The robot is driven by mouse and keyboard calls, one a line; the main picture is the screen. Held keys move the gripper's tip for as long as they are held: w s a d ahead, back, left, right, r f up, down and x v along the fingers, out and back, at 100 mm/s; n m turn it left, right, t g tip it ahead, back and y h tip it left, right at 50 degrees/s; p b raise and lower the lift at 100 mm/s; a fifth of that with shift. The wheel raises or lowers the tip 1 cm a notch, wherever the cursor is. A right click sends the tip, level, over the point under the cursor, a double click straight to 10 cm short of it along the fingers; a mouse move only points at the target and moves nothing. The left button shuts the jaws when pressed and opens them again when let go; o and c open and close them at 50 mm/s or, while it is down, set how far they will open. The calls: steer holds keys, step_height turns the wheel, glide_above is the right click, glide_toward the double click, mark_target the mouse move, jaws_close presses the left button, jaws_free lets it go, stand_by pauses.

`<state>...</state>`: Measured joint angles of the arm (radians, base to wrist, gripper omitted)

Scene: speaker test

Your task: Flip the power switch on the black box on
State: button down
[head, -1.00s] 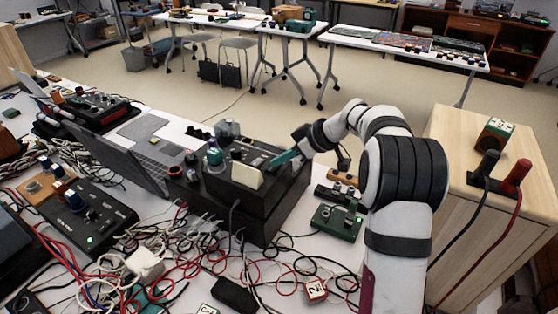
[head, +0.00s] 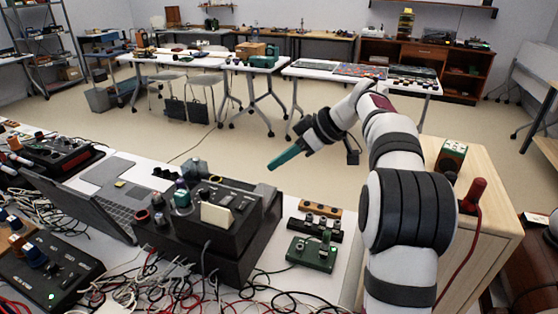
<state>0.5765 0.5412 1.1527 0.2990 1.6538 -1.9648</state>
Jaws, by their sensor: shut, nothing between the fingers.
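A large black box (head: 262,232) stands on the white table left of centre. Dark switches and buttons (head: 228,196) and an upright cream plate (head: 216,216) show on its upper side; the state of any power switch there is too small to tell. My gripper (head: 272,167) has teal fingers that are shut and empty. It is in the air above and to the right of the large box's top, apart from it.
A green circuit board (head: 312,254) and small black and orange blocks lie right of the box. An open laptop (head: 80,200) is left of it. Tangled cables (head: 150,270) cover the front. A wooden cabinet (head: 478,210) stands at the right.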

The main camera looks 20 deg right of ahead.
steer(key=shift+s+a, duration=0.1)
steer(key=shift+s+a+r+y, duration=0.15)
steer(key=shift+s+a+y, duration=0.2)
steer(key=shift+a, duration=0.1)
glide_above(242, 206)
steer(key=s+d, duration=0.1)
steer(key=f, duration=0.7)
steer(key=shift+d, duration=0.2)
steer(key=f, duration=0.3)
steer(key=shift+a+f, duration=0.2)
steer(key=shift+s+f, duration=0.1)
steer(key=shift+f, duration=0.2)
